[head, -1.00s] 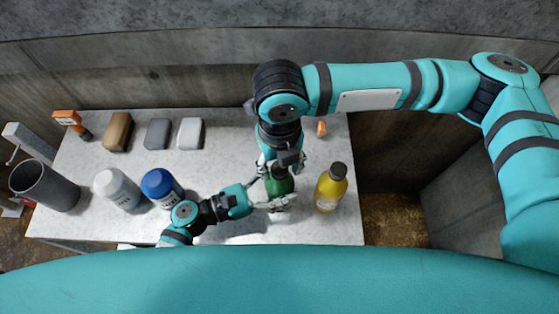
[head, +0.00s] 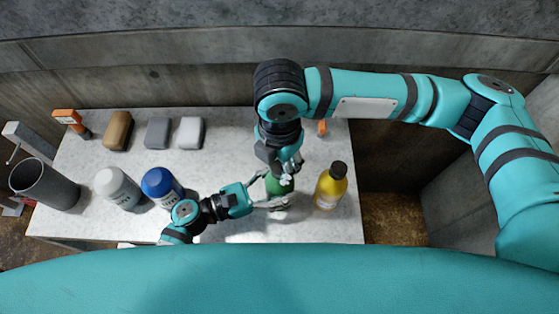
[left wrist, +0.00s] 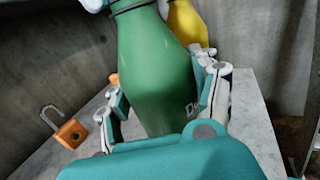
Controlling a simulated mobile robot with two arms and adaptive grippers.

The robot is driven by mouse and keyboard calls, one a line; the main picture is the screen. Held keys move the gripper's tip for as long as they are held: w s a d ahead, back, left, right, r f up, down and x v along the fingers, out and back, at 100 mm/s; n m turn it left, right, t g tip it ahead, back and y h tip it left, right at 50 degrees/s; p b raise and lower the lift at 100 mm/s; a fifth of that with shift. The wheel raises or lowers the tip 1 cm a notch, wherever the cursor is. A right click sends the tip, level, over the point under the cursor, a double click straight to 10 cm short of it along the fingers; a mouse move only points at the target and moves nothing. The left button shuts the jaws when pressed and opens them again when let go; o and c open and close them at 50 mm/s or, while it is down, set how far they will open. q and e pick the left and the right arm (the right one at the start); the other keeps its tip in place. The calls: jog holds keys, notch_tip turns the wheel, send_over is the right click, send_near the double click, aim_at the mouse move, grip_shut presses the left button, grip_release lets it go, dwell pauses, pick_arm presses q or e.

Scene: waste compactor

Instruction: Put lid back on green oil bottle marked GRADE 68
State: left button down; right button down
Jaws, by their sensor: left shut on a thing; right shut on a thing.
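The green bottle (head: 279,187) stands on the bench, and its body fills the middle of the left wrist view (left wrist: 158,75). My left gripper (head: 266,196) is shut around its body, one finger on each side in the left wrist view (left wrist: 160,100). Only a scrap of the label lettering shows there, so the grade cannot be read. My right gripper (head: 287,173) is directly over the bottle's top, its fingers shut at the neck. The lid is hidden between these fingers, and I cannot see how it sits on the neck.
A yellow bottle (head: 330,187) with a black cap stands close on the right. A blue bottle (head: 160,187) and a white bottle (head: 116,187) stand left of my left arm. An orange padlock (left wrist: 70,132) lies behind. Several blocks and a grey cylinder (head: 44,184) are further left.

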jog(key=m, duration=1.2)
jog(key=shift+s, duration=0.1)
jog(key=m, duration=0.4)
jog(key=shift+f+m, duration=0.1)
jog(key=shift+m, duration=0.3)
jog(key=m, duration=0.5)
jog(key=c, duration=0.9)
grip_release()
jog(key=shift+o, duration=0.2)
notch_tip(320, 180, up, 12)
